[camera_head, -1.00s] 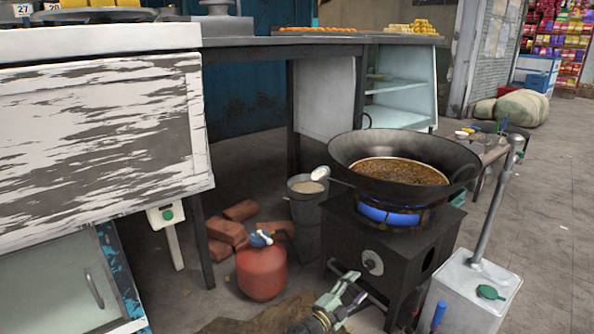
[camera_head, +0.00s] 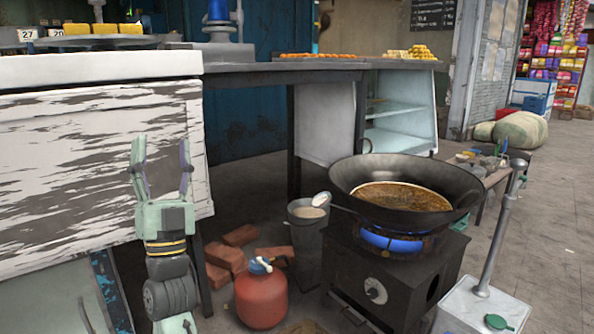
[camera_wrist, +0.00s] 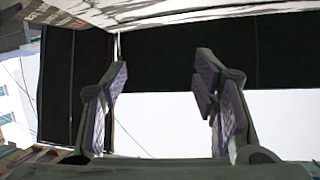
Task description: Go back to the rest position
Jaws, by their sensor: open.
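My gripper (camera_head: 162,168) is open and empty in the head view. It points upward in front of the peeling white panel (camera_head: 60,150) on the left. Its two fingers stand well apart, and they also show apart in the wrist view (camera_wrist: 158,85) with nothing between them. A black wok (camera_head: 345,180) with brown liquid in it sits on the stove (camera_head: 345,260) over a blue flame. The knob (camera_head: 375,290) is on the stove's front. My gripper is well to the left of the stove and apart from it.
A red gas cylinder (camera_head: 261,298) stands on the floor beside several bricks (camera_head: 235,262). A bucket (camera_head: 306,240) with a ladle stands left of the stove. A counter (camera_head: 260,70) runs across the back. Open floor lies at the right.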

